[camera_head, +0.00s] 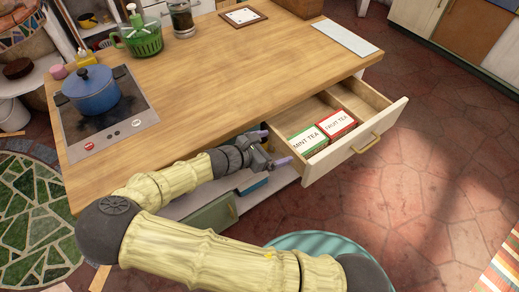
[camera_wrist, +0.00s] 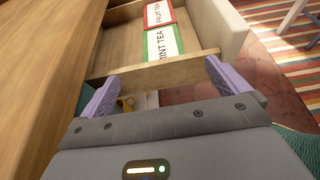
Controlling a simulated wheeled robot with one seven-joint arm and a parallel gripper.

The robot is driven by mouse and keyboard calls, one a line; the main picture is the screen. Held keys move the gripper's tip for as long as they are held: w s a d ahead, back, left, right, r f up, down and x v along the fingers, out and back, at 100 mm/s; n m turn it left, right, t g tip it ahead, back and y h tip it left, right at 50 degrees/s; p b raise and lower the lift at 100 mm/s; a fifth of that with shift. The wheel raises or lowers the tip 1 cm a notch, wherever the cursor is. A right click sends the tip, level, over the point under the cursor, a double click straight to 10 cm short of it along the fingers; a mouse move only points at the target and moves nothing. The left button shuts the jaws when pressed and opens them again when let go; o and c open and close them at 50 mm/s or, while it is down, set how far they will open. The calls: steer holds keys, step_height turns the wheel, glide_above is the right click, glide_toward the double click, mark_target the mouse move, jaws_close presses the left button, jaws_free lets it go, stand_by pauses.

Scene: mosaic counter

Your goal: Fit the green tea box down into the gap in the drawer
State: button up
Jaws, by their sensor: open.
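The green-and-white mint tea box (camera_head: 307,141) is inside the pulled-out drawer (camera_head: 347,155), label up, between the drawer's near side wall and a red fruit tea box (camera_head: 337,124). It looks about level with the red box. The wrist view also shows the green box (camera_wrist: 162,44), touching or nearly touching the red box (camera_wrist: 158,13); its near end is partly hidden by the side wall (camera_wrist: 150,75). My gripper (camera_head: 274,144) is open and empty, just outside that side wall, with its fingers (camera_wrist: 162,76) pointing at the drawer.
A divider (camera_head: 343,105) separates the boxes from an empty compartment at the far side. The drawer's handle (camera_head: 367,143) is on its front. The wooden counter (camera_head: 210,80) overhangs the drawer's back. A blue pot (camera_head: 91,90) stands on the hob.

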steer(key=v, duration=0.5)
steer(key=shift+s+a+r, duration=0.1)
steer(key=shift+a+r, duration=0.05)
stand_by(0.8)
steer(key=s+d+r+m+g+y+p, duration=0.1)
steer(key=s+d+m+g+y+p, duration=0.35)
steer(key=d+m+g, duration=0.5)
steer(key=s+d+r+m+t+y+p, duration=0.2)
steer(key=d+r+m+y, duration=0.1)
steer(key=r+m, duration=0.5)
steer(key=s+d+r+m+t+y+p, duration=0.2)
steer(key=d+r+m+y+p, duration=0.1)
steer(key=r+m, duration=0.4)
step_height(320, 180, up, 3)
steer(key=shift+s+d+f+m, duration=0.2)
steer(key=shift+s+d+m, duration=0.1)
steer(key=shift+d+m, duration=0.05)
steer(key=shift+y, duration=0.25)
steer(key=shift+c, duration=0.4)
